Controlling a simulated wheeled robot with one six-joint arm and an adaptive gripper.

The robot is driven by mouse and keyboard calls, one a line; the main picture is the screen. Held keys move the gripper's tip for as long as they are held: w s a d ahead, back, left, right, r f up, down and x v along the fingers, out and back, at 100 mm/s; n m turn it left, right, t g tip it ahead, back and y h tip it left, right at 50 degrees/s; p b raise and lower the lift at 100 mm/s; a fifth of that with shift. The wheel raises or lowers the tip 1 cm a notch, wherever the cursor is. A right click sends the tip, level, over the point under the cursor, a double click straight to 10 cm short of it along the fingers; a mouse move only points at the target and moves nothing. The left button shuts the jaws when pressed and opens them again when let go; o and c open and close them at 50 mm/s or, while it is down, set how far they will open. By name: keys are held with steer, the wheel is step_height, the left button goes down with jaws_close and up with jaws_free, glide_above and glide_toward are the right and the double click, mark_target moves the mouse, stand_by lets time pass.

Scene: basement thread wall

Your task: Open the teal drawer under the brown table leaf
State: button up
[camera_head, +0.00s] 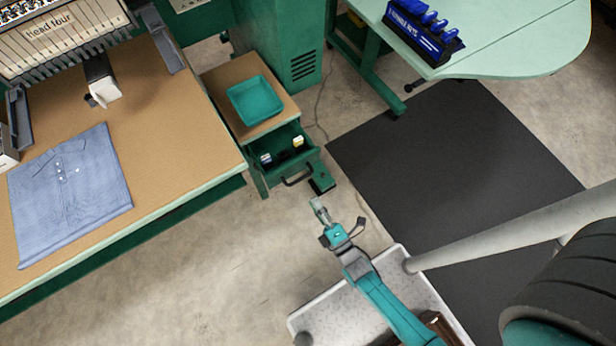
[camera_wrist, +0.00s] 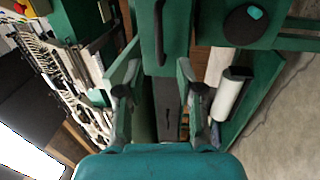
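The brown table leaf (camera_head: 224,84) carries a teal tray (camera_head: 256,99) in the head view. The teal drawer (camera_head: 309,158) under it stands partly out, with its inside showing from above. Small blue-and-white and yellow items lie in it. Its dark bar handle (camera_head: 297,178) is on the front face. My gripper (camera_head: 338,214) is below and right of the handle in the head view, apart from it. In the wrist view my gripper (camera_wrist: 158,75) has its fingers spread, with nothing clearly held. A dark handle (camera_wrist: 159,32) on a green face shows ahead of the fingers there.
A large table with a folded blue shirt (camera_head: 72,190) is at left. A dark pedal-like block (camera_head: 322,183) sits beside the drawer front. A black mat (camera_head: 450,165) covers floor at right, near a pale green table (camera_head: 520,50). Bare floor (camera_head: 235,260) lies lower left of the gripper.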

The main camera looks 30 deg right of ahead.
steer(key=shift+s+f, duration=0.2)
steer(key=shift+s, duration=1.05)
steer(key=shift+s, duration=0.1)
steer(key=s+r+m+g, duration=0.2)
steer(key=s+r+m, duration=0.7)
steer(key=r, duration=0.3)
steer(key=s+r+m+g, duration=0.3)
steer(key=s+r+m, duration=0.6)
steer(key=r, duration=0.4)
steer(key=shift+d+r, duration=0.15)
steer(key=shift+r, duration=0.1)
